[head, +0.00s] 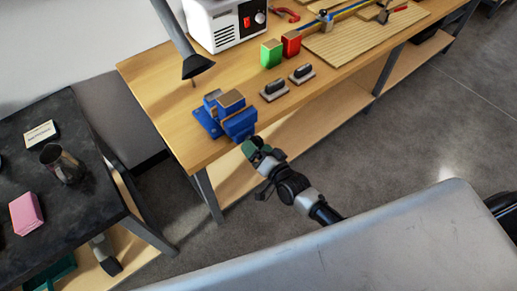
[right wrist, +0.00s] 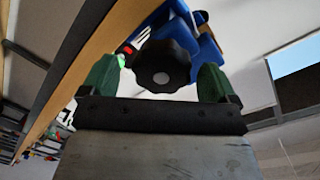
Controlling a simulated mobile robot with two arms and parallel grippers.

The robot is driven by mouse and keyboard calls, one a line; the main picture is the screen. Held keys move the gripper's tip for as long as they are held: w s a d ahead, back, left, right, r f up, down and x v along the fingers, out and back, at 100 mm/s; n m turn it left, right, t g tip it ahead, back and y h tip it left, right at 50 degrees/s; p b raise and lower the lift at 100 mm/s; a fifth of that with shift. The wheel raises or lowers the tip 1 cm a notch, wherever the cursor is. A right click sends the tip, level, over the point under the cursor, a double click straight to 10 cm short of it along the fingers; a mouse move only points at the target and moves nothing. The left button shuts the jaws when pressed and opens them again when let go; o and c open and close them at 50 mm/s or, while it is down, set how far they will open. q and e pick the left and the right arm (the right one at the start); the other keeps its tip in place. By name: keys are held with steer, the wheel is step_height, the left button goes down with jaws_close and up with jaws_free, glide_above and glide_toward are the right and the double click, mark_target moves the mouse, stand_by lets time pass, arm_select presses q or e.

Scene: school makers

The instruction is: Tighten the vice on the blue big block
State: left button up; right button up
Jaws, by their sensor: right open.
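The blue vice (head: 238,123) sits near the front left corner of the wooden workbench. My right gripper (head: 254,149) is at the vice's front side, just off the bench edge. In the right wrist view its green fingers (right wrist: 160,70) are open, one on each side of the vice's round black knob (right wrist: 165,62). The fingers look apart from the knob. Blue parts of the vice show behind the knob. My left gripper is not in view.
On the workbench (head: 165,105) are a lamp (head: 197,66), green (head: 271,54) and red (head: 291,43) blocks, two black-handled tools (head: 274,90) and a white machine (head: 226,22). A dark table (head: 85,120) stands left. Floor in front of the bench is clear.

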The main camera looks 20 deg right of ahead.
steer(key=v, duration=1)
steer(key=shift+s+b, duration=0.4)
steer(key=shift+b, duration=0.05)
steer(key=shift+d, duration=0.1)
steer(key=s+d+f+n+g+h, duration=0.2)
steer(key=s+f+g, duration=0.3)
steer(key=f, duration=0.8)
steer(key=s+d+f+n+g+h, duration=0.25)
steer(key=s+f, duration=0.45)
steer(key=f, duration=0.6)
steer(key=s+f+n+g, duration=0.2)
steer(key=s+f+g, duration=0.2)
steer(key=s, duration=0.6)
steer(key=s+f+n+g, duration=0.2)
steer(key=s+f+g, duration=0.2)
steer(key=s, duration=0.6)
step_height(320, 180, down, 3)
steer(key=shift+s+d+r+h, duration=0.15)
steer(key=shift+s+d+h, duration=0.15)
steer(key=shift+h, duration=0.15)
